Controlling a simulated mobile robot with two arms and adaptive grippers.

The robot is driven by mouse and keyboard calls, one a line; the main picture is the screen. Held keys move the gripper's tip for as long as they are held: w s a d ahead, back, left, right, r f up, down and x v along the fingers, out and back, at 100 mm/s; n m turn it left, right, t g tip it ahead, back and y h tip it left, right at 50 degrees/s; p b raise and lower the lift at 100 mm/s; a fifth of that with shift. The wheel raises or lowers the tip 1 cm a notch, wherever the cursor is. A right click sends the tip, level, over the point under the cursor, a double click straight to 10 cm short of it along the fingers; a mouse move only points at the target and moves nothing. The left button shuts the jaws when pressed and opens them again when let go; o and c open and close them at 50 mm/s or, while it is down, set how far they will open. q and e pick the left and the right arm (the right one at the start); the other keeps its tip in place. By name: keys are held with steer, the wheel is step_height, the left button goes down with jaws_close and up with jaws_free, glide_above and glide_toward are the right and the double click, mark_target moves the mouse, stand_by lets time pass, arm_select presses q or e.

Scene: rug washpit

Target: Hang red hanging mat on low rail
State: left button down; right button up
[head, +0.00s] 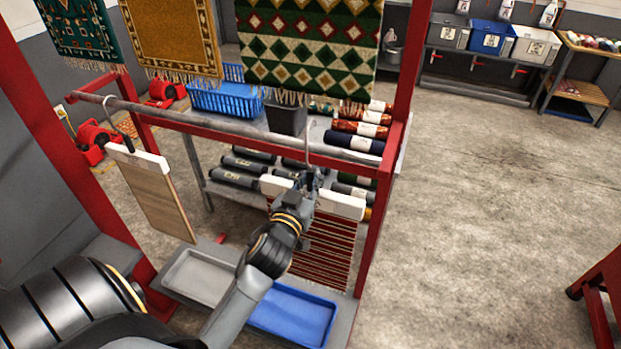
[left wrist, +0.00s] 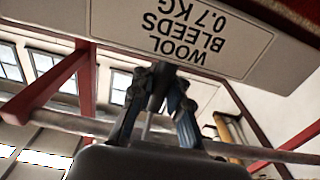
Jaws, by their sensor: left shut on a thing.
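The red hanging mat (head: 328,250), dark red with thin pale stripes, hangs below a white hanger bar (head: 340,205). My left gripper (head: 308,182) is shut on the hanger at its middle and hides part of the bar. In the left wrist view my gripper (left wrist: 158,100) is by the bar's underside label (left wrist: 190,30), "WOOL BLEEDS 0.7 KG", upside down. The hanger's thin hook (head: 308,135) rises at the low grey rail (head: 225,130), near its right end. I cannot tell whether the hook rests on the rail. My right gripper is not in view.
A beige mat (head: 152,195) hangs from the rail's left part. Red posts (head: 378,215) flank the rail. Patterned rugs (head: 308,45) hang above. A grey tray (head: 200,277) and a blue tray (head: 292,315) lie below. Rolled rugs (head: 355,144) sit on the rack behind.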

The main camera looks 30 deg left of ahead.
arm_select(q)
steer(key=shift+f, duration=0.1)
steer(key=shift+f+b, duration=0.8)
steer(key=shift+f, duration=0.1)
steer(key=shift+f+b, duration=0.85)
steer(key=shift+f, duration=0.25)
